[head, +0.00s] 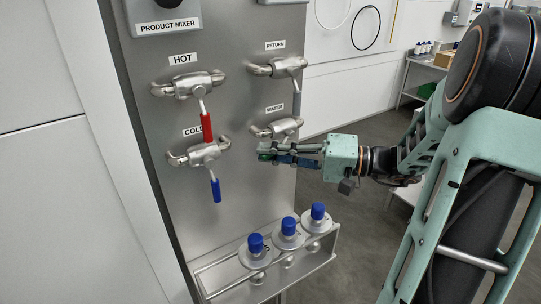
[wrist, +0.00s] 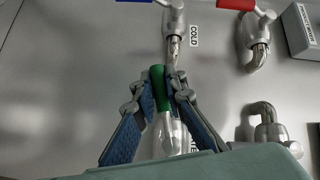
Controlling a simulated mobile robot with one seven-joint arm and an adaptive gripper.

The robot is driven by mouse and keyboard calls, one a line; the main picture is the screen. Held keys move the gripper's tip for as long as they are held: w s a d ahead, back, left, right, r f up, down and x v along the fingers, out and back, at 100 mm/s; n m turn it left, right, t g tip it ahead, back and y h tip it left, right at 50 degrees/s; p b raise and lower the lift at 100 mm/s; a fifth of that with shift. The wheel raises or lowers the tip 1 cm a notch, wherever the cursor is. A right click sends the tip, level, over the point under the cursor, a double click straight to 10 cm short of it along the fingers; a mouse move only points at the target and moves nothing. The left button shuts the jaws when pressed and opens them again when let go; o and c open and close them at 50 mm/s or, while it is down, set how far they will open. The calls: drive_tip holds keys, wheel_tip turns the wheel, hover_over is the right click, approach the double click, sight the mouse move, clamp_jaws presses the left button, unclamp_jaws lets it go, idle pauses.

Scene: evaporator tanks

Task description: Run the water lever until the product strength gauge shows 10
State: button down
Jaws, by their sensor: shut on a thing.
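The water valve (head: 277,128) is a metal valve on the steel panel under the WATER label (head: 274,107). Its lever has a green handle (wrist: 157,88), which shows between my fingers in the wrist view. My gripper (head: 270,154) reaches in from the right below the water valve and is shut on the green handle. My fingers (wrist: 163,92) stand on both sides of it. In the head view, the fingers hide most of the lever. No product strength gauge reading shows in either view; a box above the PRODUCT MIXER label (head: 169,25) is cut off at the top.
The hot valve with its red lever (head: 207,127) and the cold valve with its blue lever (head: 216,190) are to the left. The return valve's grey lever (head: 297,102) hangs above. Three blue-capped bottles (head: 288,228) stand in a rack (head: 325,262) below.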

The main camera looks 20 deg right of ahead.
drive_tip(key=f+n+h+b, duration=0.1)
drive_tip(key=b, duration=0.2)
drive_tip(key=d+f+n+h+b, duration=0.1)
drive_tip(key=h+b, duration=0.1)
drive_tip(key=b, duration=0.1)
drive_tip(key=d+f+n+h+b, duration=0.1)
drive_tip(key=n+b, duration=0.1)
drive_tip(key=b, duration=0.1)
drive_tip(key=shift+w+f+g+h, duration=0.2)
drive_tip(key=shift+w+g+h, duration=0.1)
drive_tip(key=shift+g+h, duration=0.1)
drive_tip(key=c, duration=2)
unclamp_jaws()
drive_tip(key=shift+o, duration=0.2)
drive_tip(key=shift+d+r, duration=0.1)
drive_tip(key=v, duration=1.2)
